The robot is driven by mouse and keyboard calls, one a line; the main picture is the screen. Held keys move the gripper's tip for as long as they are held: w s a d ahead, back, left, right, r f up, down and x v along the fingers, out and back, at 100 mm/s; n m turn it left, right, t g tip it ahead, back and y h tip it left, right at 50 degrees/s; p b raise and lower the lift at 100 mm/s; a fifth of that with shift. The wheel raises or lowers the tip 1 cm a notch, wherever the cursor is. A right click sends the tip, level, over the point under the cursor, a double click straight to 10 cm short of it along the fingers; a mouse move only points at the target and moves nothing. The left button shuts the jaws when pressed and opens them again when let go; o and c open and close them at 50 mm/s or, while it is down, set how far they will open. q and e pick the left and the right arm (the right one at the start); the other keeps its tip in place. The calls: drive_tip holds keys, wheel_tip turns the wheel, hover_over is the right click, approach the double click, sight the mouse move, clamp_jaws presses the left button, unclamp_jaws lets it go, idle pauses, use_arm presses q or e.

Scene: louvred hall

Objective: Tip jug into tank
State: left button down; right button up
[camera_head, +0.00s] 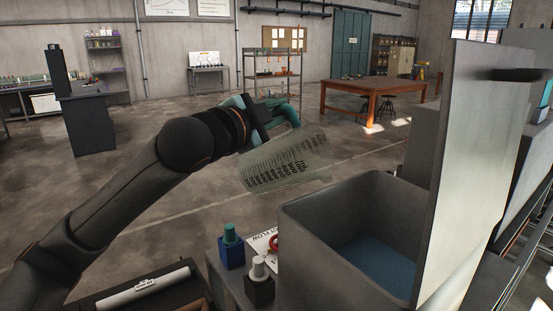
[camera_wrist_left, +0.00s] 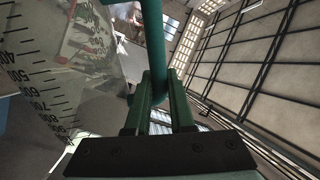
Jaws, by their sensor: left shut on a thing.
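The jug (camera_head: 282,165) is clear, with dark scale marks and a teal handle. It is held in the air, tilted, just beyond and above the left far corner of the tank. I see no stream leaving it. The tank (camera_head: 310,243) is a grey open box with a blue surface low inside. My left gripper (camera_head: 268,112) is shut on the jug's handle. In the left wrist view its green fingers (camera_wrist_left: 160,108) close around the teal handle (camera_wrist_left: 153,40), and the jug's scaled wall (camera_wrist_left: 38,75) fills the left side. My right gripper is out of view.
A tall grey panel (camera_head: 474,150) rises at the tank's right side. Blue and black blocks with knobs (camera_head: 231,252) (camera_head: 259,287) stand on a ledge left of the tank. A white roll (camera_head: 143,288) lies at bottom left. Open floor lies beyond, with a wooden table (camera_head: 373,88) farther back.

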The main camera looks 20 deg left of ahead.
use_arm(q)
drive_tip(key=shift+r, duration=0.1)
drive_tip(key=a+r+n, duration=0.1)
drive_tip(key=a+r+n+p, duration=0.1)
drive_tip(key=a+n, duration=0.1)
drive_tip(key=w+a+n+p, duration=0.1)
drive_tip(key=n, duration=0.1)
drive_tip(key=shift+a+r, duration=0.2)
drive_tip(key=shift+r, duration=0.2)
drive_tip(key=shift+a+n, duration=0.25)
drive_tip(key=shift+n, duration=0.25)
drive_tip(key=shift+r+p, duration=0.1)
drive_tip(key=shift+p, duration=0.25)
drive_tip(key=a+r+n, duration=0.1)
drive_tip(key=n, duration=0.1)
drive_tip(key=a+r+n+p, duration=0.1)
drive_tip(key=n, duration=0.1)
drive_tip(key=a+r+n+p, duration=0.1)
drive_tip(key=a+n, duration=0.1)
drive_tip(key=shift+w, duration=0.35)
